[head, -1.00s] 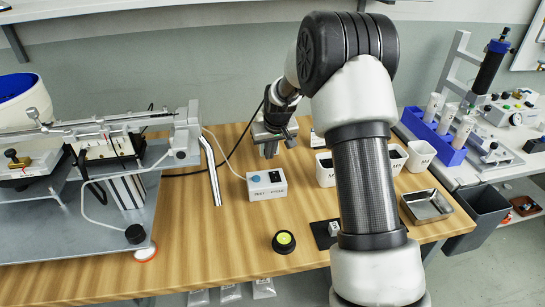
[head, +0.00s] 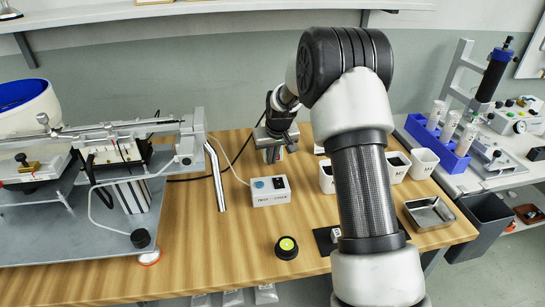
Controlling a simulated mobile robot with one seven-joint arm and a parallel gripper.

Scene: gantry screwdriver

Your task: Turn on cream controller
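A cream box with a round gauge, a likely match for the cream controller (head: 514,119), stands on the right bench, far from my gripper. Its switches are too small to read. A smaller white box marked "TEST CYCLE" (head: 270,197) sits on the wooden table, with a blue knob and a black switch on top. My gripper (head: 272,156) points down just behind this box, near its back edge, with no contact that I can make out. Its fingers are small and partly merged with the background, so their opening is unclear.
A rail fixture on a grey plate (head: 90,245) fills the left. A bent metal tube (head: 216,175) stands beside the white box. A black and yellow button (head: 286,247), white bins (head: 423,163) and a metal tray (head: 430,214) are on the table. A blue rack (head: 440,145) is on the right bench.

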